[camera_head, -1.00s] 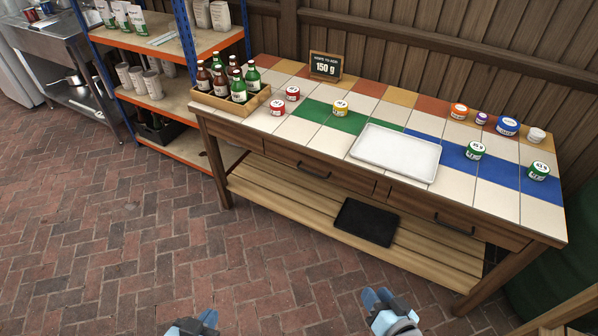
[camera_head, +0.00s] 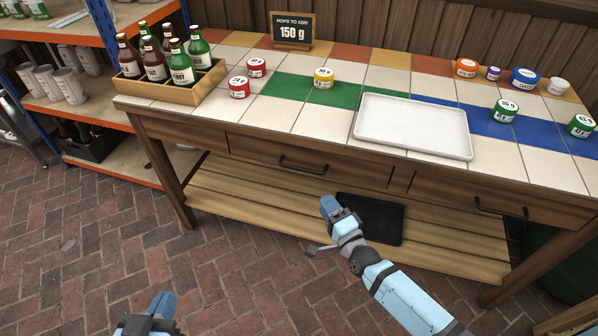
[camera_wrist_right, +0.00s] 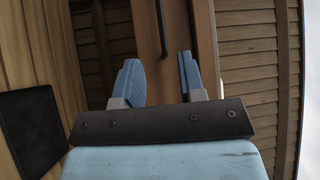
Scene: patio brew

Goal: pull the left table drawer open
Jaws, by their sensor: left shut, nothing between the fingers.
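The left table drawer (camera_head: 252,149) is a brown wooden front below the tiled top. It looks closed. Its black bar handle (camera_head: 303,166) is free in the head view. My right gripper (camera_head: 330,207) is in front of and below this handle, apart from it. In the right wrist view, the right gripper's fingers (camera_wrist_right: 163,78) are spread with nothing between them. A black handle (camera_wrist_right: 162,25) on a wooden front lies beyond the fingertips. My left gripper (camera_head: 160,303) is shut and empty, low over the brick floor, away from the table.
The right drawer's handle (camera_head: 501,208) is further right. A black tray (camera_head: 369,219) lies on the lower shelf. On top are a white tray (camera_head: 414,124), a bottle crate (camera_head: 187,93), several small jars and a sign (camera_head: 292,31). The brick floor (camera_head: 90,245) in front is clear.

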